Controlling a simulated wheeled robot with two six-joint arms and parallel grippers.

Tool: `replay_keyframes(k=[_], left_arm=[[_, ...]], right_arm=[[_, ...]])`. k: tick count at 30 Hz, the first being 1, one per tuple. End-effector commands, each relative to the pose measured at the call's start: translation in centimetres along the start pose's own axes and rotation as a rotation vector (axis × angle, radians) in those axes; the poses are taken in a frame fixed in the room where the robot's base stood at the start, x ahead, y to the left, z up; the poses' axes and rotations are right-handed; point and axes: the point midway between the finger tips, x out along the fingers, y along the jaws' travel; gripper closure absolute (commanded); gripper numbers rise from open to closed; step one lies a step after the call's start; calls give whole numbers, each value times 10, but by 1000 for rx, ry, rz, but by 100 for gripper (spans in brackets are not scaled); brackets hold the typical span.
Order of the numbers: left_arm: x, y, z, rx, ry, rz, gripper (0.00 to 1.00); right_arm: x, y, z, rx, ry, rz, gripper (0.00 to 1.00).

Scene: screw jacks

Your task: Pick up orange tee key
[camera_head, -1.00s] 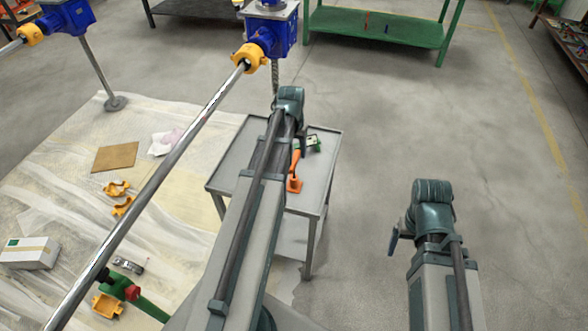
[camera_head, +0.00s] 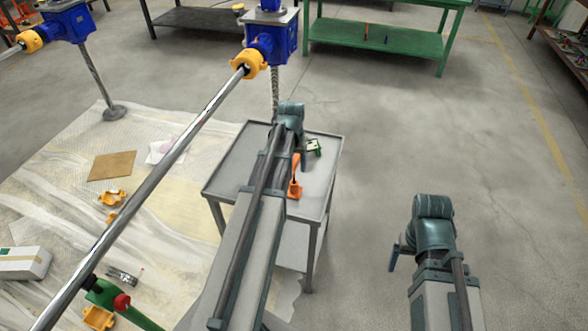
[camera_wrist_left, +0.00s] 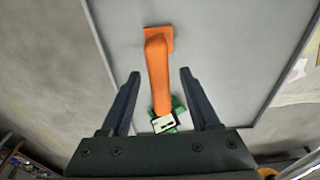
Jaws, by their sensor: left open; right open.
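The orange tee key (camera_head: 295,185) lies on the grey cart, partly hidden by my left arm in the head view. In the left wrist view it is an orange bar with a square plate at its far end (camera_wrist_left: 158,65). My left gripper (camera_wrist_left: 160,74) is open, with one finger on each side of the orange bar and a gap on both sides.
A small green object with a white label (camera_wrist_left: 164,122) is at the near end of the orange bar. The grey cart (camera_head: 235,165) stands beside a floor sheet. A long metal shaft (camera_head: 150,185) runs diagonally left of my left arm. Floor at right is clear.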

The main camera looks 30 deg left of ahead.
Motion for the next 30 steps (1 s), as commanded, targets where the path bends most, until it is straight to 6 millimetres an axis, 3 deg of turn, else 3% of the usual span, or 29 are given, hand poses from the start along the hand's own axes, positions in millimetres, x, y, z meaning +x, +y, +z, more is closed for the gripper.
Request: replay_keyframes(k=[2, 12, 30], left_arm=[[-1, 0, 0, 0, 0, 0, 41], [-1, 0, 0, 0, 0, 0, 100], [-1, 0, 0, 0, 0, 0, 100]], right_arm=[[-1, 0, 0, 0, 0, 0, 13], [-1, 0, 0, 0, 0, 0, 13], [-1, 0, 0, 0, 0, 0, 13]])
